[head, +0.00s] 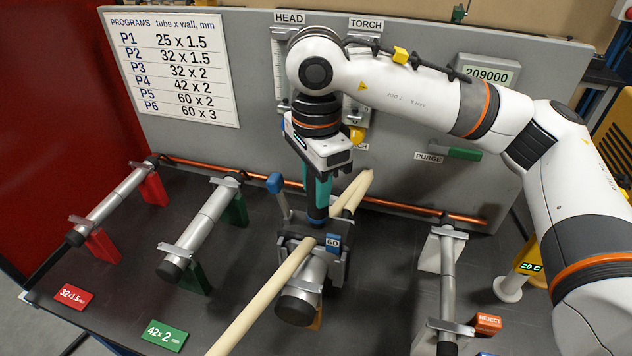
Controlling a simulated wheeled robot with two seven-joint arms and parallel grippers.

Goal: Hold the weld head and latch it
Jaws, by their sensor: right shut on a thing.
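The dark grey weld head (335,262), marked 60, sits around a thick grey tube (302,298) in the middle of the bench. A lever with a blue end (275,184) stands up at its left side, apart from my gripper. My right gripper (318,214) reaches down from above and is shut on the top of the weld head; its fingertips and the exact grip are partly hidden. A beige hose (262,297) crosses the head and partly covers it; beige hose also shows behind the gripper. My left gripper is not in view.
Other tubes on stands are at left, one by red supports (152,188) and one by green supports (235,208); another (447,278) stands at right. A copper pipe (395,206) runs along the grey back panel (245,85).

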